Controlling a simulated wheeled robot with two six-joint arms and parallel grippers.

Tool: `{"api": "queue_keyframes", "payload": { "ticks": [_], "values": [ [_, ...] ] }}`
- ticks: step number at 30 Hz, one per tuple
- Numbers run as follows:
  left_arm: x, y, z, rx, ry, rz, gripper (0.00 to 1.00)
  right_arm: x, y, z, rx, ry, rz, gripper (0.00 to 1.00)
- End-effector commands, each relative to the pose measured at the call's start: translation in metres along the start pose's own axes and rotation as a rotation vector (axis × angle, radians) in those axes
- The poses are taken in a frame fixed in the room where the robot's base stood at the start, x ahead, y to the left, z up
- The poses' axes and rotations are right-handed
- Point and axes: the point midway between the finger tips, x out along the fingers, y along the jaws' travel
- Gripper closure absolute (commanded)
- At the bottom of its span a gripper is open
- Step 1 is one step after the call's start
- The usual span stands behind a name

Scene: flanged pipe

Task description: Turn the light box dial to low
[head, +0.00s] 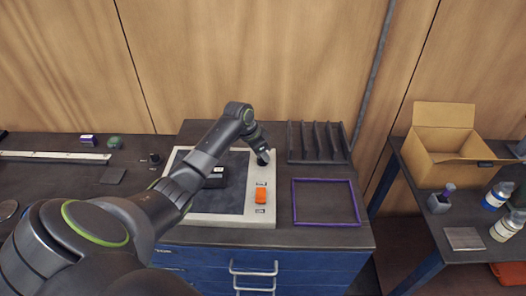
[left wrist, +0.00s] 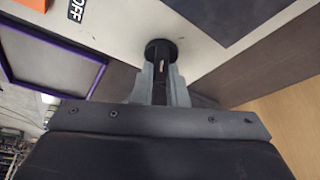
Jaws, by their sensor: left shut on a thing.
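The light box (head: 232,219) is a pale frame with a dark panel on the bench, and it also shows in the left wrist view (left wrist: 205,50). Its dial (left wrist: 160,46) is a round black knob on the pale frame. In the head view my gripper hides the dial. My left gripper (head: 263,158) is over the box's back right corner. In the left wrist view its fingers (left wrist: 160,84) are shut on the dial. The dial's setting cannot be read. My right gripper is not in view.
An orange switch (head: 261,195) sits on the box's right side. A black object (head: 214,180) lies on the panel. A purple frame (head: 326,222) lies to the right, and a dark slotted rack (head: 318,156) stands behind it. A cardboard box (head: 426,166) stands on the side table.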

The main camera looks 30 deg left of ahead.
Motion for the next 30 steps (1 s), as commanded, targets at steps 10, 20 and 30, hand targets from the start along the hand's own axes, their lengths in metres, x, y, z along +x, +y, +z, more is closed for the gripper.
{"api": "queue_keyframes", "payload": {
  "ticks": [10,20,30],
  "values": [
    [-0.0015,-0.0007,-0.002,-0.301,0.005,-0.13,1.0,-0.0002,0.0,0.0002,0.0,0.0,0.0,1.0],
    [-0.0014,-0.0008,-0.0022,-0.59,0.006,-0.248,1.0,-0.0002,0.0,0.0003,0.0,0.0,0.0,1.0],
    [-0.0017,-0.0015,-0.0018,-0.837,0.005,-0.349,1.0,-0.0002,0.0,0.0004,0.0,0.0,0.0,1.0]
  ]
}}
